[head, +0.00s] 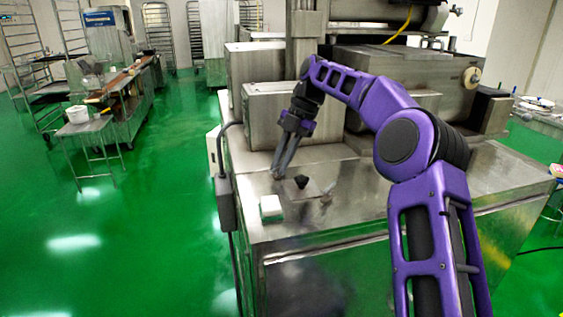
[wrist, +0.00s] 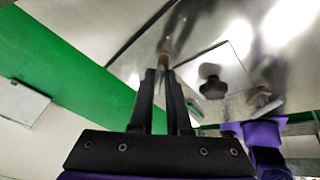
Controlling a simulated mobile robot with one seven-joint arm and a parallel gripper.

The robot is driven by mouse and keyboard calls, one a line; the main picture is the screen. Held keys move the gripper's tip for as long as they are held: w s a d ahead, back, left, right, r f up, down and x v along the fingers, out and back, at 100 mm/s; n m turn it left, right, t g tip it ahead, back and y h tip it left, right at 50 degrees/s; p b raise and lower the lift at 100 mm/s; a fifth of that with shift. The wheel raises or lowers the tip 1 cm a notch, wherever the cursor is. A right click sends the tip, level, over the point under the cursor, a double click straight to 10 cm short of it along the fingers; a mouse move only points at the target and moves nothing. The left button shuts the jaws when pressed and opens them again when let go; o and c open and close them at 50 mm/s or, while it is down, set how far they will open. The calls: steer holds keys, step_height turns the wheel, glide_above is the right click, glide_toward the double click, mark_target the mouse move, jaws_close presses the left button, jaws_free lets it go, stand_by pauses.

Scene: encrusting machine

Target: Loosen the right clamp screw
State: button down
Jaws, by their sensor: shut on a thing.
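My gripper (head: 277,173) reaches down to the steel machine top. In the wrist view its two dark fingers (wrist: 164,72) are shut on a small brownish clamp screw (wrist: 163,60) at their tips. The fingers mostly hide this screw in the head view. A square steel plate (wrist: 231,58) lies beside it with a black star-shaped knob (head: 301,182), which also shows in the wrist view (wrist: 212,84). A second small clamp screw (head: 326,198) stands on the other side of the knob, apart from my gripper; it shows in the wrist view (wrist: 262,96).
A white-topped block (head: 271,207) stands near the machine's left front edge. Steel housings (head: 285,112) rise behind the plate. A grey box and cable (head: 223,200) hang on the left side. The steel top between the block and the plate is clear.

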steer(key=c, duration=0.9)
jaws_free()
